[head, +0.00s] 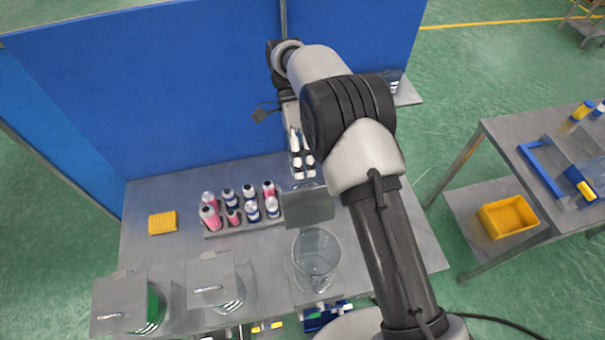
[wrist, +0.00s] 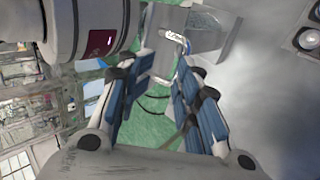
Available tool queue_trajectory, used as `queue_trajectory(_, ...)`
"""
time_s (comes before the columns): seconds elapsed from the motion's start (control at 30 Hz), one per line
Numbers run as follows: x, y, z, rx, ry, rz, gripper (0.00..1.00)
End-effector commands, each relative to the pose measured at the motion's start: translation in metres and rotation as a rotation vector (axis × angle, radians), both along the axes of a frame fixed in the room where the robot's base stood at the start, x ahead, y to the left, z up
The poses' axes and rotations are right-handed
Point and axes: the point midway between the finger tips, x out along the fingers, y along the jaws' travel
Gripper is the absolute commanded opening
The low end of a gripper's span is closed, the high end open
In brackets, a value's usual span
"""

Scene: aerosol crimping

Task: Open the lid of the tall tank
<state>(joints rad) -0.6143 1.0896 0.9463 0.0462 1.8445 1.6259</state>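A clear round tank (head: 316,262) stands near the front right of the bench in the head view. A grey square plate (head: 308,206) stands raised at its back edge, like a lid tilted up. Two more clear tanks have flat grey lids with handles, the left one (head: 120,305) and the middle one (head: 209,287). I cannot tell by height which is the tall tank. My gripper (wrist: 166,62) is open, its blue-padded fingers apart. A grey plate with a light handle (wrist: 184,58) shows beyond the fingertips; contact is unclear. In the head view my arm partly hides my gripper, beside the blue wall.
A tray of several pink and white cans (head: 240,208) stands behind the tanks. A yellow sponge (head: 162,222) lies at the left. A blue wall (head: 150,90) closes the back. A side table with a yellow bin (head: 508,217) stands at the right, across a floor gap.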

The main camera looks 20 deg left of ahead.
Motion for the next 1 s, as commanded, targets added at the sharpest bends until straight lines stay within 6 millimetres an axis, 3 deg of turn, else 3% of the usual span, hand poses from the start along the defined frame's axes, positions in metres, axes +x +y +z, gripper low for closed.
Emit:
queue_trajectory(0.1, 0.000, 0.000, 0.023, 0.001, -0.002, 0.000, 0.30)
queue_trajectory(0.3, -0.001, 0.000, 0.043, -0.001, 0.001, 0.000, 0.30)
queue_trajectory(1.0, 0.002, -0.007, 0.049, 0.033, -0.011, 0.009, 0.30)
